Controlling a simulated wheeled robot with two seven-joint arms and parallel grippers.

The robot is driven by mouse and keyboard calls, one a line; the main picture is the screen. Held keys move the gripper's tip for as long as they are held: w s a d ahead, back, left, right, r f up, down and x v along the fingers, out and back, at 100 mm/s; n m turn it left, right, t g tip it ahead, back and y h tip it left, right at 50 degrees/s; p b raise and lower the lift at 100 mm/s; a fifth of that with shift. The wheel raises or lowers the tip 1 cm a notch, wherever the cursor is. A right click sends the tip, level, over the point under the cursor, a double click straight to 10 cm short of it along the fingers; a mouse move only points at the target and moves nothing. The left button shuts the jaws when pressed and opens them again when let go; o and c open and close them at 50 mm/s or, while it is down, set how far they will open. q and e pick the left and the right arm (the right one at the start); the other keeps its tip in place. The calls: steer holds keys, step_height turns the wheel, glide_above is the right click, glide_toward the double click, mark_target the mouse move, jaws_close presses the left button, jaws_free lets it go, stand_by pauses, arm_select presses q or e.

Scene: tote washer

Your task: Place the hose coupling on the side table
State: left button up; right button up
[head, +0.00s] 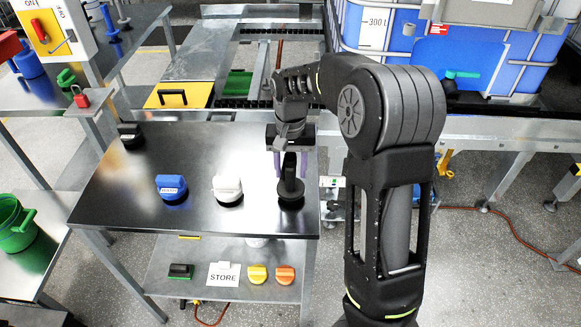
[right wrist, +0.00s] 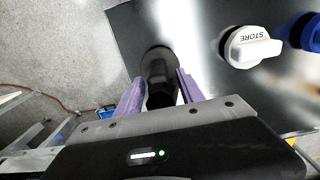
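A black piece with a round base and an upright handle, which looks like the hose coupling (head: 291,193), stands near the right front corner of the dark-topped steel table (head: 130,185). My right gripper (head: 290,168) points down over it, with its purple fingers on either side of the upright part. In the right wrist view the black piece (right wrist: 160,85) sits between the spread fingers (right wrist: 157,92), with a gap visible; the gripper looks open. I cannot tell which table is the side table. My left gripper is not in view.
A white-handled piece (head: 228,188) and a blue one (head: 171,187) stand left of my right gripper. A small black block (head: 131,136) is at the table's back left. The lower shelf (head: 215,270) holds several coloured pieces. A green bucket (head: 16,228) stands far left.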

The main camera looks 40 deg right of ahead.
step_height(320, 180, up, 12)
steer(key=shift+b, duration=0.4)
stand_by(0.4)
